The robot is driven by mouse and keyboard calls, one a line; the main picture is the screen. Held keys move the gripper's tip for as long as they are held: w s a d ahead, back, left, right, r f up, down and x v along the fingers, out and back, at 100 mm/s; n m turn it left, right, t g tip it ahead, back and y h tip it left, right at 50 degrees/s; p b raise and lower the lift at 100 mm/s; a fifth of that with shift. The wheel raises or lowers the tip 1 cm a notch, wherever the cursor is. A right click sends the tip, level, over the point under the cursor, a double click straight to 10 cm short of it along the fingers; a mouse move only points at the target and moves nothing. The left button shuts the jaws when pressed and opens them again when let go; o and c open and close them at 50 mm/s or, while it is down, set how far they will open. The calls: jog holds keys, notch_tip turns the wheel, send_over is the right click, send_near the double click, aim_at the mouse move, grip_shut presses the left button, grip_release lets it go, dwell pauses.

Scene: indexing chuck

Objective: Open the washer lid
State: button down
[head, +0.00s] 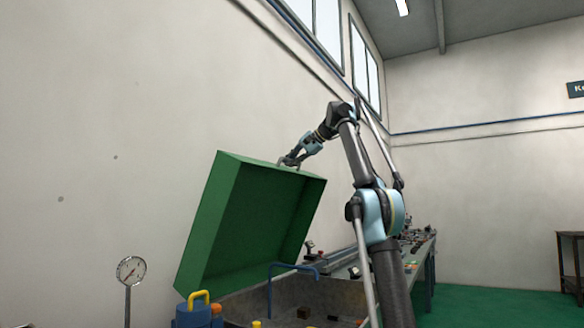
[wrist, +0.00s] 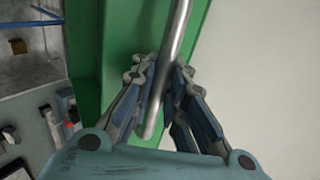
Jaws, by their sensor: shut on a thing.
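The green washer lid (head: 260,215) stands raised and tilted over the grey washer basin (head: 258,302) in the head view. Its inside faces right, and the basin below is uncovered. My gripper (head: 291,160) is at the lid's upper edge, on the metal handle there. In the wrist view, my gripper (wrist: 158,75) has its fingers on both sides of the grey bar handle (wrist: 165,80) and is shut on it. The green lid (wrist: 118,45) shows behind the fingers. The exact finger contact is partly hidden.
A blue bent bar (head: 292,267) stands at the basin. A dial gauge (head: 130,270) on a post and a blue container with a yellow handle (head: 198,297) stand at front left. A workbench (head: 418,250) with parts stands behind my arm. The wall is close behind the lid.

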jog(key=shift+w, duration=0.15)
jog(key=c, duration=1.6)
grip_release()
jog(key=shift+d, duration=0.15)
jog(key=s+d, duration=0.3)
jog(key=d, duration=0.3)
jog(key=s+d+r, duration=0.1)
jog(key=s+d, duration=0.2)
jog(key=d, duration=0.3)
jog(key=shift+s+d+r, duration=0.3)
jog(key=shift+s+d, duration=0.05)
jog(key=shift+s, duration=0.05)
jog(key=shift+f, duration=0.1)
